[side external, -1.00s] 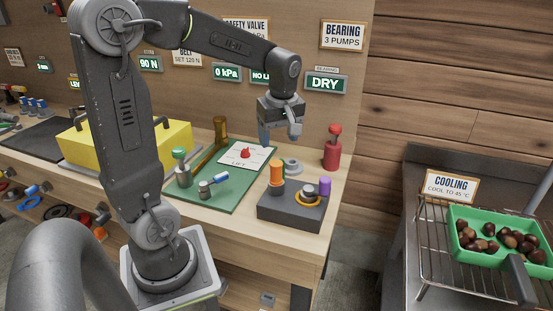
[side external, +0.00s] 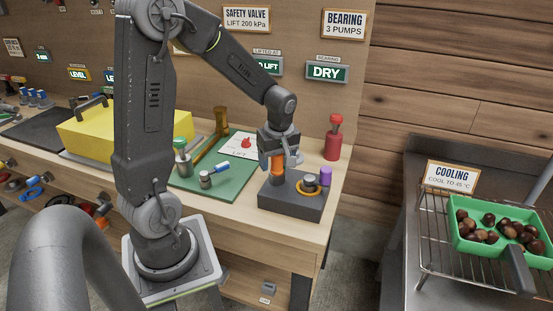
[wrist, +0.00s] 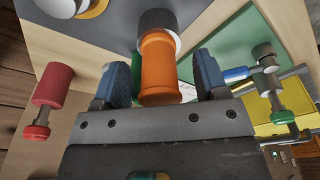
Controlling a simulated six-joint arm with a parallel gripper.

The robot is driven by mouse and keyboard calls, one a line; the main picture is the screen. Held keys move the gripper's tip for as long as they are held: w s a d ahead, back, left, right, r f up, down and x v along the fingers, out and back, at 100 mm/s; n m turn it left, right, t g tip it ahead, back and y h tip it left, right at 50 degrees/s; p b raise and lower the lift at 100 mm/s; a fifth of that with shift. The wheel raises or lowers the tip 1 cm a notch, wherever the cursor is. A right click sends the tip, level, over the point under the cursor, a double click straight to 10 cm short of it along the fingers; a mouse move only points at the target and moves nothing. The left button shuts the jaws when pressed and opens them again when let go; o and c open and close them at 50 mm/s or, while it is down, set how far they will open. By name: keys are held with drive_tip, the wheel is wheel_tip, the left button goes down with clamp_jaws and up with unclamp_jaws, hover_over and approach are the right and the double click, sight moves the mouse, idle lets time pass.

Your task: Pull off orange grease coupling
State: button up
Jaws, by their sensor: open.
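The orange grease coupling (side external: 277,164) is an upright cylinder on the left part of a dark grey block (side external: 290,205) on the bench. My gripper (side external: 279,158) is open and has come down over it, pointing downward. In the wrist view the orange coupling (wrist: 158,68) stands between the two blue fingertips of my gripper (wrist: 161,78). A gap shows on both sides, so neither finger is seen touching it. A dark and pale fitting (wrist: 158,20) shows past its far end. The gripper partly hides the coupling in the side view.
A yellow ring (side external: 298,188) around a grey fitting and a purple cylinder (side external: 325,176) are close on the right of the block. A red pump (side external: 333,138) stands behind. The green mat (side external: 225,190) with small parts is to the left.

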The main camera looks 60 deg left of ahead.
drive_tip(key=shift+c, duration=0.4)
clamp_jaws()
idle(0.4)
drive_tip(key=shift+r, duration=0.65)
idle(0.3)
drive_tip(key=c, duration=0.6)
unclamp_jaws()
clamp_jaws()
drive_tip(key=shift+r, duration=0.1)
